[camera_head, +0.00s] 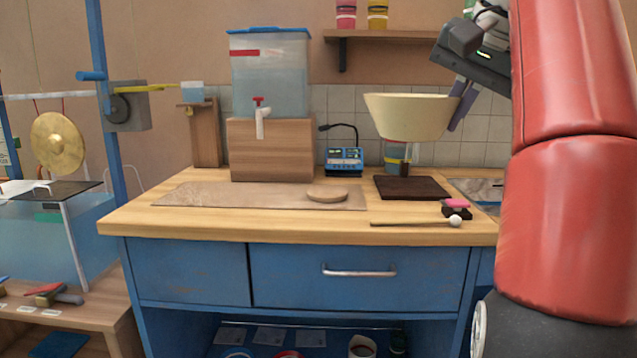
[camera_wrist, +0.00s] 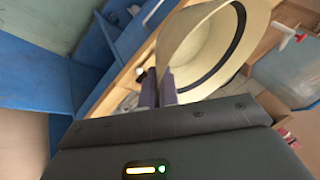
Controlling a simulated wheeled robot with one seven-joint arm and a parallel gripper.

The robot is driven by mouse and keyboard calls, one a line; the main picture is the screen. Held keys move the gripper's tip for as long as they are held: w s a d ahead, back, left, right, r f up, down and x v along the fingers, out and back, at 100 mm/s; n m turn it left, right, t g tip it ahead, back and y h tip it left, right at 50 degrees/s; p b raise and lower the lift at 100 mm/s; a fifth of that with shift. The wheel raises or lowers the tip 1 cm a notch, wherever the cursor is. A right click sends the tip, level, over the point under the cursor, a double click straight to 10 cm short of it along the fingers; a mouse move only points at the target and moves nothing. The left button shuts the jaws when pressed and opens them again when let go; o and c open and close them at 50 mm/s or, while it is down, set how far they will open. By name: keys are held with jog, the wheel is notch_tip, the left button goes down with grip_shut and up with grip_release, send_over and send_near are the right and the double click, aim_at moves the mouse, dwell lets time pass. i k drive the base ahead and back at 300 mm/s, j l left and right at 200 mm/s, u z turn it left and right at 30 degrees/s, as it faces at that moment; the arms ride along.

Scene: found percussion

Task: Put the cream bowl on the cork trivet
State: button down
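The cream bowl (camera_head: 408,115) is in the air above the right part of the counter, roughly upright in the head view. My gripper (camera_head: 461,106) is shut on the right side of its rim. In the wrist view the bowl (camera_wrist: 192,50) shows at the fingertips (camera_wrist: 158,88), with its inside facing the camera. The round cork trivet (camera_head: 327,195) lies flat on the tan mat, below and to the left of the bowl, with nothing on it. I cannot make out the trivet in the wrist view.
A dark board (camera_head: 412,188) lies under the bowl, with a jar (camera_head: 397,160) behind it. A mallet (camera_head: 425,222) and pink-topped block (camera_head: 456,208) lie near the front edge. A water tank (camera_head: 270,75) on a wooden box (camera_head: 270,150) and a blue device (camera_head: 344,160) stand behind the mat (camera_head: 230,194).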

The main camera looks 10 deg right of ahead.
aim_at(328, 191)
jog(key=i+j, duration=0.1)
jog(key=i, duration=1.15)
